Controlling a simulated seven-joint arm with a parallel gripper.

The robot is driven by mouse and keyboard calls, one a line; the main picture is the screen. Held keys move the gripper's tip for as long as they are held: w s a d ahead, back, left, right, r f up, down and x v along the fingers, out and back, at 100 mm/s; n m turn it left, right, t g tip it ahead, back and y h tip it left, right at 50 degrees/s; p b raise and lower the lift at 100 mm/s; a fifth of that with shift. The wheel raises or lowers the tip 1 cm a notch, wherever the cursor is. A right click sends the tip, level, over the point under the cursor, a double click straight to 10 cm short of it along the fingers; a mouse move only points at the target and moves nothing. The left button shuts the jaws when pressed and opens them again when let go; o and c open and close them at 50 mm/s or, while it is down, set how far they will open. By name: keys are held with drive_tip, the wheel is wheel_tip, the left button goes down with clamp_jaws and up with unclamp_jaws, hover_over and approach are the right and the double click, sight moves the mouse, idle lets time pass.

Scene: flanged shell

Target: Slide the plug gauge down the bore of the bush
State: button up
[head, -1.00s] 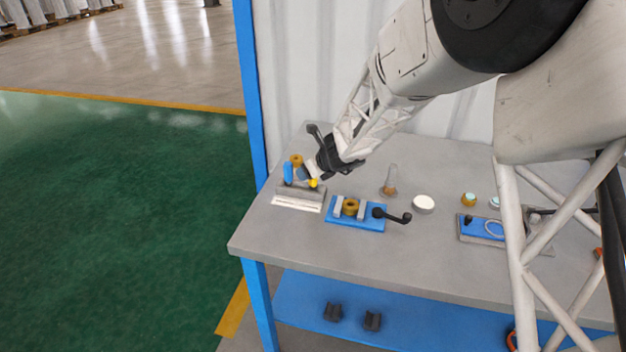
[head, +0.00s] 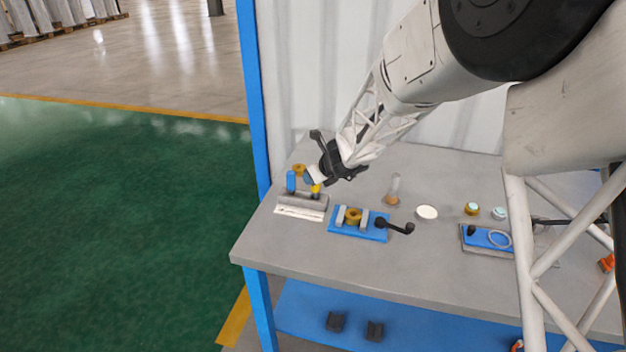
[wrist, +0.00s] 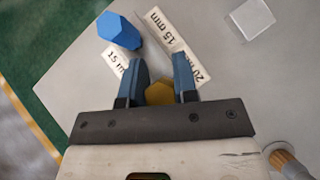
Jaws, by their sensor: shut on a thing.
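Two plug gauges with hex handles stand at a grey rack (head: 303,201), one blue (head: 291,181) and one yellow (head: 316,188). My gripper (wrist: 160,82) is at the rack with its blue-grey fingers shut on the yellow gauge (wrist: 159,93). The blue gauge (wrist: 120,30) stands beside it, apart from the fingers. The lower part of the yellow gauge is hidden, so I cannot tell whether it is clear of the rack. The brass bush (head: 353,216) sits between the grey jaws of a blue vise (head: 345,232), right of the rack.
Size labels (wrist: 165,35) lie by the rack. Another brass ring (head: 298,169) is behind it. A black vise handle (head: 402,229) sticks out right. A clear tube (head: 393,190), a white disc (head: 427,212) and a blue fixture (head: 487,239) stand further right. The front table strip is clear.

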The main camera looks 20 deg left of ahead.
drive_tip(key=shift+r, duration=0.95)
drive_tip(key=shift+s+r, duration=0.1)
drive_tip(key=shift+r, duration=0.2)
drive_tip(key=s+d, duration=0.4)
drive_tip(key=s, duration=0.3)
drive_tip(key=s+d+r, duration=0.1)
drive_tip(key=s+d, duration=0.2)
drive_tip(key=s, duration=0.3)
drive_tip(key=shift+s+d+r, duration=0.15)
drive_tip(key=shift+s+d, duration=0.2)
drive_tip(key=shift+s, duration=0.05)
drive_tip(key=shift+w, duration=0.1)
drive_tip(key=w+d+n+g, duration=0.2)
drive_tip(key=w+n, duration=0.1)
drive_tip(key=w, duration=0.1)
drive_tip(key=w+d+r+n+g+y, duration=0.1)
drive_tip(key=w+d+n+g, duration=0.1)
drive_tip(key=w+n, duration=0.1)
drive_tip(key=shift+w+d+r+g, duration=0.25)
drive_tip(key=shift+w+d+g, duration=0.1)
drive_tip(key=shift+w, duration=0.5)
drive_tip(key=shift+f, duration=0.1)
